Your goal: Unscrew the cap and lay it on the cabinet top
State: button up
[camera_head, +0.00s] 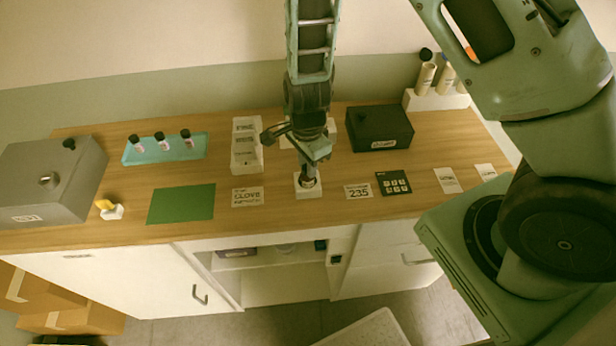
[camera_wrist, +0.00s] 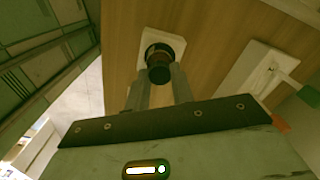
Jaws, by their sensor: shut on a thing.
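A small dark bottle (camera_head: 308,183) stands in a white block (camera_head: 309,193) near the front of the wooden cabinet top (camera_head: 285,207). In the wrist view its black cap (camera_wrist: 159,74) is between my fingertips, above the white block (camera_wrist: 174,41). My gripper (camera_head: 311,172) points down over the bottle and is shut on the cap. In the head view my fingers mostly hide the cap. I cannot tell whether the cap is still threaded on the bottle.
A green mat (camera_head: 181,204) lies left, with a teal tray (camera_head: 165,148) of several dark-capped bottles behind it. A grey box (camera_head: 50,182) is far left, a black box (camera_head: 379,129) behind right. Label cards (camera_head: 247,196) (camera_head: 359,191) flank the block. A white rack (camera_head: 246,145) stands behind.

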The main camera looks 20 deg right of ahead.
jog(key=n, duration=0.4)
jog(key=shift+n, duration=0.3)
jog(key=n, duration=0.5)
jog(key=shift+b, duration=0.4)
jog(key=o, duration=0.9)
